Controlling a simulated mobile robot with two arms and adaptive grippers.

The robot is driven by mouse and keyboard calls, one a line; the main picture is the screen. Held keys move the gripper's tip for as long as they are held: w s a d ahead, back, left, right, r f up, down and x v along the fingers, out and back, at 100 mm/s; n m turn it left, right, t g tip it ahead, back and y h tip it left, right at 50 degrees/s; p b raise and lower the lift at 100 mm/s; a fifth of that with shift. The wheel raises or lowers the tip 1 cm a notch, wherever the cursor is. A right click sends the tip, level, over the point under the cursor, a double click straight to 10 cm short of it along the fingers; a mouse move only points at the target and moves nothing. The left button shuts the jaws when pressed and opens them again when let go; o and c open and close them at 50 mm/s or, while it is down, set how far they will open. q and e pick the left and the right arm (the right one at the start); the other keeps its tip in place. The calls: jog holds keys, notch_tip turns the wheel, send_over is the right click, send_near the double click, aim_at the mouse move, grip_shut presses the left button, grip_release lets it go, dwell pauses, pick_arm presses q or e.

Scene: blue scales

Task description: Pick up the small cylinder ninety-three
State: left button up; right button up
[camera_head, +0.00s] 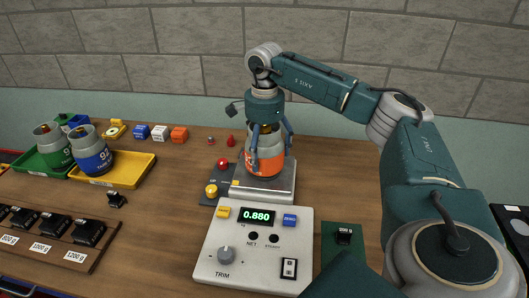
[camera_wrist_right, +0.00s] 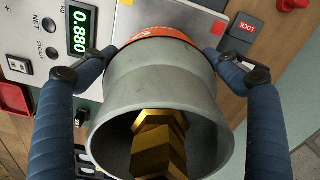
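A small grey cylinder with an orange label (camera_head: 265,160) stands upright on the scale's metal plate (camera_head: 281,192); its number cannot be read. My right gripper (camera_head: 268,152) is over it from above, with fingers down both sides. In the right wrist view, the fingertips (camera_wrist_right: 160,58) meet the grey cylinder (camera_wrist_right: 160,85) on opposite sides, and a gold-coloured valve shows inside its collar. The scale display (camera_head: 257,217) reads 0.880. Two more grey cylinders stand at left, one green-labelled (camera_head: 54,148) and one blue-labelled (camera_head: 92,155); their numbers are only partly legible. My left gripper is out of view.
A yellow tray (camera_head: 137,170) and a green tray (camera_head: 35,162) lie at left. Black weights sit in a wooden rack (camera_head: 75,258) at front left. Blue, white and orange blocks (camera_head: 160,132) line the back. Red and yellow knobs (camera_head: 211,190) stand close left of the scale plate.

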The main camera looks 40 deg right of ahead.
jog(key=c, duration=0.8)
jog(key=shift+r, duration=0.1)
jog(key=c, duration=0.3)
